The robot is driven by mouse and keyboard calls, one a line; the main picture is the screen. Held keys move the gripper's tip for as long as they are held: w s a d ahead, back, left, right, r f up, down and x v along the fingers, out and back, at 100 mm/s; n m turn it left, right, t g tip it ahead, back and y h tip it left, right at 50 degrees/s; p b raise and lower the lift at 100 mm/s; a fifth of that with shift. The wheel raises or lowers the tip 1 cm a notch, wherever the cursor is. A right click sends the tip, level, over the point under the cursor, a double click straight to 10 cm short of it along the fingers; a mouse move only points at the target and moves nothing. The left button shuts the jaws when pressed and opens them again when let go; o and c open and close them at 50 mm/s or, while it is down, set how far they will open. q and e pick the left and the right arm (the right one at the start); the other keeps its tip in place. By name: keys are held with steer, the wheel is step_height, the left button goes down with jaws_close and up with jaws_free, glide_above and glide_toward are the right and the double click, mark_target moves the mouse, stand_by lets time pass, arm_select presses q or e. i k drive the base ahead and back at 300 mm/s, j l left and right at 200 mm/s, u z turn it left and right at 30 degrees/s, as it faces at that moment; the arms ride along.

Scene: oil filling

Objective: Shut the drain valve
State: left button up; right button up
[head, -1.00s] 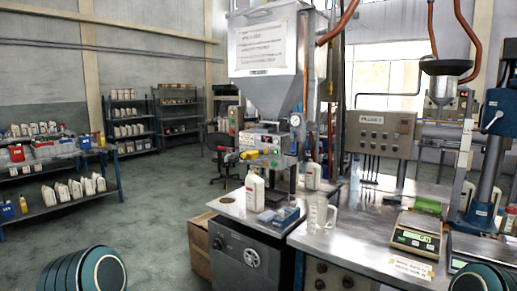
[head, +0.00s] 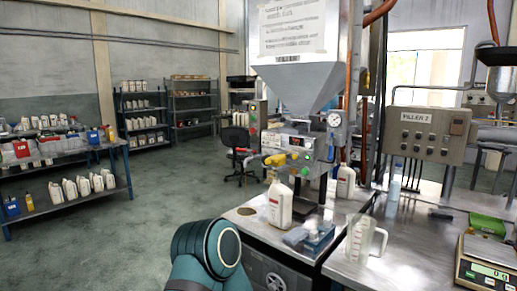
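A yellow valve handle (head: 276,159) sticks out to the left at the front of the filling machine (head: 300,142), below its steel hopper (head: 296,78). It lies roughly level; I cannot tell from its pose whether the valve is open or shut. A white bottle (head: 279,203) stands upright on the machine's table just below the handle. One of my teal arm links (head: 208,252) rises at the bottom, left of and below the machine. Neither of my grippers shows in the head view.
A small blue item (head: 319,236) lies beside the bottle. A clear jug (head: 361,239) and a scale (head: 487,265) stand on the steel bench to the right. A chair (head: 235,140) is behind. Open floor lies left, toward a bottle-laden shelf table (head: 75,210).

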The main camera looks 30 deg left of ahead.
mark_target(252, 151)
steer(key=i+j, duration=0.3)
steer(key=i+j+z, duration=0.1)
steer(key=i+j, duration=0.2)
steer(key=j, duration=0.25)
steer(key=i+j+z, duration=0.1)
steer(key=i+j, duration=0.5)
steer(key=j, duration=0.3)
